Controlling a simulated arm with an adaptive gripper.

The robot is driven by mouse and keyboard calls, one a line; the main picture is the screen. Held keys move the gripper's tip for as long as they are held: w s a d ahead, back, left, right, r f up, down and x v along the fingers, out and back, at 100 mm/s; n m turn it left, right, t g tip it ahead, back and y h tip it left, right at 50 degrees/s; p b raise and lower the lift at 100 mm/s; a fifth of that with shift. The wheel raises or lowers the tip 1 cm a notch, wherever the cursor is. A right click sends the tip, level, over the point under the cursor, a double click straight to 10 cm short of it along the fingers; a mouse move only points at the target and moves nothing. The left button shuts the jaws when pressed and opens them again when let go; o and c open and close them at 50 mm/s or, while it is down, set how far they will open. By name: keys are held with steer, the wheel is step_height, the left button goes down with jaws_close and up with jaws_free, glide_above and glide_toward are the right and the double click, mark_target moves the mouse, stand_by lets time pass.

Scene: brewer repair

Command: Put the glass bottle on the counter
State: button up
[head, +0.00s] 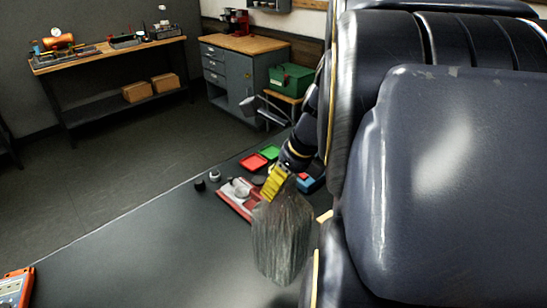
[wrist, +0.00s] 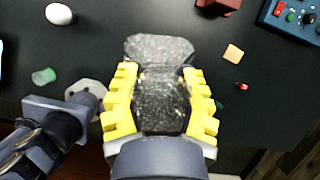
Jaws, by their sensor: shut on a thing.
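The glass bottle (head: 282,240) is a grey, see-through, streaked body just below my gripper (head: 274,183) in the head view. In the wrist view the bottle (wrist: 160,104) is clear and faceted, with the dark surface showing through it. The yellow fingers of my gripper (wrist: 160,85) are closed on its two sides. The bottle is over the dark worktop (head: 165,260); I cannot tell whether its base touches it. A wooden-topped grey cabinet (head: 238,78) stands at the back; which surface is the counter is not clear.
An orange meter (head: 16,287) is at the worktop's left. A green toolbox (head: 291,78) stands behind. The worktop's left middle is clear. My arm hides the right.

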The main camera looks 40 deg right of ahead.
mark_target(309, 200)
steer(key=shift+m+h, duration=0.4)
steer(key=shift+m, duration=0.4)
steer(key=s+d, duration=0.3)
steer(key=shift+s, duration=0.2)
steer(key=shift+s+d, duration=0.15)
steer(key=shift+d, duration=0.05)
steer(key=shift+d+f, duration=0.1)
steer(key=shift+d, duration=0.15)
steer(key=w+d+f, duration=0.9)
steer(key=d+f, duration=0.1)
steer(key=f, duration=0.2)
steer(key=shift+f, duration=0.35)
steer(key=shift+w, duration=0.1)
steer(key=o, duration=1)
steer(key=shift+f, duration=0.1)
